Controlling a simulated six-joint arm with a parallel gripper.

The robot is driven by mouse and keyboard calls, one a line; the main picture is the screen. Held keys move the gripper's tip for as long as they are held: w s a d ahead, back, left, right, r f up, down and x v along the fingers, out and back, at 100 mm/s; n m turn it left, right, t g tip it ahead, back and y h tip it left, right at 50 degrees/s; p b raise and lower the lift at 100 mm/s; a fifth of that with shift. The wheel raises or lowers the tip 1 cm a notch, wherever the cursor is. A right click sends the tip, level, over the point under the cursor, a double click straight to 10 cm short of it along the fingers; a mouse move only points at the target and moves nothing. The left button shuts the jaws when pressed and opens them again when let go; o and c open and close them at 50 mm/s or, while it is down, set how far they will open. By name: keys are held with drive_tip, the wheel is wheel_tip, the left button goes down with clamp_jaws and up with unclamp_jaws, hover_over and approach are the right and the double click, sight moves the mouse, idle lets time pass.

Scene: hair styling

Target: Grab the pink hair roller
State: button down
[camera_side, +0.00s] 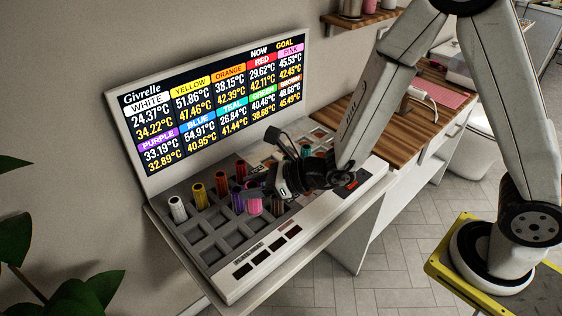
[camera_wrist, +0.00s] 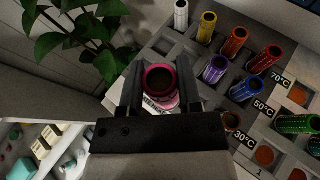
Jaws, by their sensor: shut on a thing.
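The pink hair roller (camera_wrist: 160,82) is between the two fingers of my gripper (camera_wrist: 160,92) in the wrist view, with its open end facing the camera. My gripper is shut on it. In the side view the pink roller (camera_side: 254,198) shows beside my dark gripper (camera_side: 262,192), over the grid of the roller tray. Part of the roller is hidden by the gripper. I cannot tell how far its lower end is from the tray.
Other rollers stand in the tray (camera_side: 205,245): white (camera_side: 177,209), yellow (camera_side: 199,195), orange (camera_wrist: 235,40), purple (camera_wrist: 215,68) and several more. A temperature display board (camera_side: 220,105) rises behind. A wooden counter (camera_side: 400,125) lies right. Front tray slots look empty.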

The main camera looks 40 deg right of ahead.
drive_tip(key=shift+s+d+r, duration=0.2)
drive_tip(key=shift+s+r, duration=0.05)
drive_tip(key=shift+s, duration=0.3)
drive_tip(key=shift+s+d+r, duration=0.2)
drive_tip(key=shift+s+r, duration=0.05)
drive_tip(key=shift+s, duration=0.3)
